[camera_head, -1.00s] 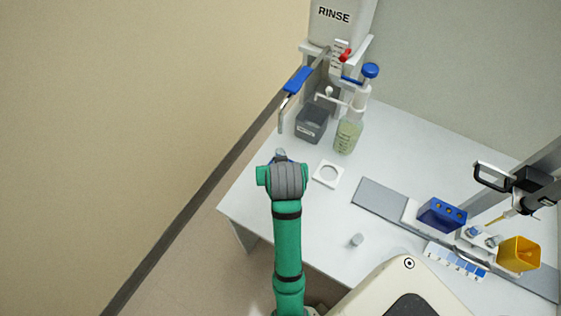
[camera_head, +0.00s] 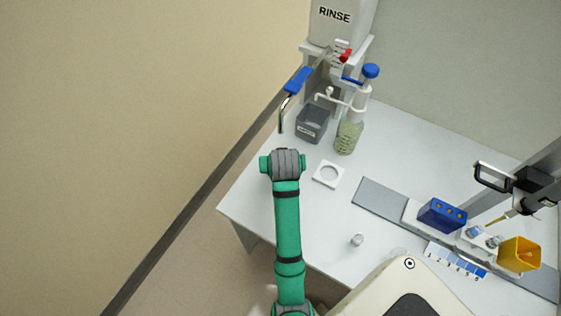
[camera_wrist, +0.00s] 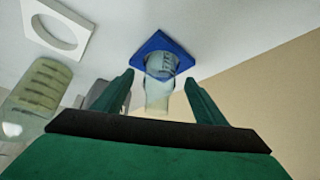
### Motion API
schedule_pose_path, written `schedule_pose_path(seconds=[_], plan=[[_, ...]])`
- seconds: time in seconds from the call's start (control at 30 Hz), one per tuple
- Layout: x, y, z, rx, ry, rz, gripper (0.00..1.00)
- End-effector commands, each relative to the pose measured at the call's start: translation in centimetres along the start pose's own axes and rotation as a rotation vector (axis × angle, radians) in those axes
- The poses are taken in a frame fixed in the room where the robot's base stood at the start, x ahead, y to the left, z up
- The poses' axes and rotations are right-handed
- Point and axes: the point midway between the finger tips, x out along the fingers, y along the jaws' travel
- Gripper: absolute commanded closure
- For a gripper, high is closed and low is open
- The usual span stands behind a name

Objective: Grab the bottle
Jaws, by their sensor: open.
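A clear, pale bottle (camera_wrist: 158,95) stands on a blue square base (camera_wrist: 181,54) in the wrist view. My gripper (camera_wrist: 158,84) is open, with one finger on each side of the bottle and visible gaps to it. In the head view my arm's wrist hides both bottle and base. A second bottle, with greenish liquid and a pump top (camera_head: 348,136), stands at the back of the bench; it shows at the left of the wrist view (camera_wrist: 42,86).
A white plate with a round hole (camera_head: 328,174) lies right of my wrist. A small grey cap (camera_head: 357,240) and a blue rack (camera_head: 441,215) are to the right.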

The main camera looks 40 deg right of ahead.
Motion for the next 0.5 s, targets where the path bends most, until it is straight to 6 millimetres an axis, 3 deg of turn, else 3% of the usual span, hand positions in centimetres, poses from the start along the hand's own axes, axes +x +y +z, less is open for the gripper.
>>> schedule_pose_path(seconds=[0.13,0.4,0.5], plan=[[1.4,0.0,0.1,-0.001,-0.001,0.0,0.35],[1.7,0.0,0.1,-0.001,0.0,0.0,0.35],[1.7,0.0,0.1,-0.001,0.0,0.0,0.56]])
